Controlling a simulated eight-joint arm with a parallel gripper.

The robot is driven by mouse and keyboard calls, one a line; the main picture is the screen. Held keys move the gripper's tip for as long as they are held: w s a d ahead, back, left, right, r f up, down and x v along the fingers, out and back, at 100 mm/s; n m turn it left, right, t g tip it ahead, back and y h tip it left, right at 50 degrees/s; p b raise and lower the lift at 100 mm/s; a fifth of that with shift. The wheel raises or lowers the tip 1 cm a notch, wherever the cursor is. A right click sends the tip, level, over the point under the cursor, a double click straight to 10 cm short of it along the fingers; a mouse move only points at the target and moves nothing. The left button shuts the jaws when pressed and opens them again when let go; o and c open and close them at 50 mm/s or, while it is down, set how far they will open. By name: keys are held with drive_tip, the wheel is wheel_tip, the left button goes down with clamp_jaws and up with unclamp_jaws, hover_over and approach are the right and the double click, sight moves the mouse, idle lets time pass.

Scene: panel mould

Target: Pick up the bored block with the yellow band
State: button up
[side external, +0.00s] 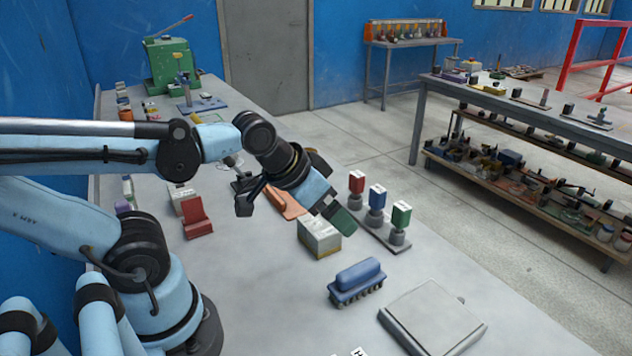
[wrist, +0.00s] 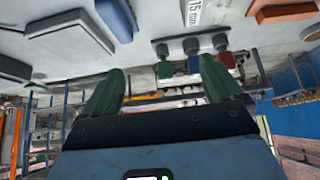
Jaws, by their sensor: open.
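I cannot make out for certain a bored block with a yellow band. A pale box-shaped block (side external: 319,240) with a cream top stands on the bench in the side view, and no bore shows on it. A printed "15 mm" face (wrist: 193,12) at the top of the wrist view may belong to it. My gripper (side external: 341,216) is tilted downward above and beside that block, in front of the coloured blocks. In the wrist view, its two green fingers are wide apart with nothing between them. A yellow strip (wrist: 150,97) shows far behind them, too small to identify.
Red (side external: 356,182), blue (side external: 377,196) and green (side external: 401,214) blocks stand on grey posts close to my gripper. A blue block on a ribbed base (side external: 357,281) and a grey plate (side external: 432,318) lie nearer. An orange piece (side external: 287,203) and a red part (side external: 197,217) lie leftward.

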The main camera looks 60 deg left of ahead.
drive_tip(key=m+g+y, duration=0.6)
drive_tip(key=m+y, duration=0.4)
drive_tip(key=m, duration=0.5)
approach(314, 220)
drive_tip(key=w, duration=0.2)
drive_tip(key=shift+s+d+f+m+g+y, duration=0.15)
drive_tip(key=shift+d+f+m+g+y, duration=0.15)
drive_tip(key=shift+d+f+m+y, duration=0.5)
drive_tip(key=shift+s+d+f+m+g+y, duration=0.1)
drive_tip(key=shift+s+f+m+g+y, duration=0.25)
drive_tip(key=shift+m+y, duration=0.45)
drive_tip(key=x, duration=0.7)
drive_tip(key=shift+a, duration=0.3)
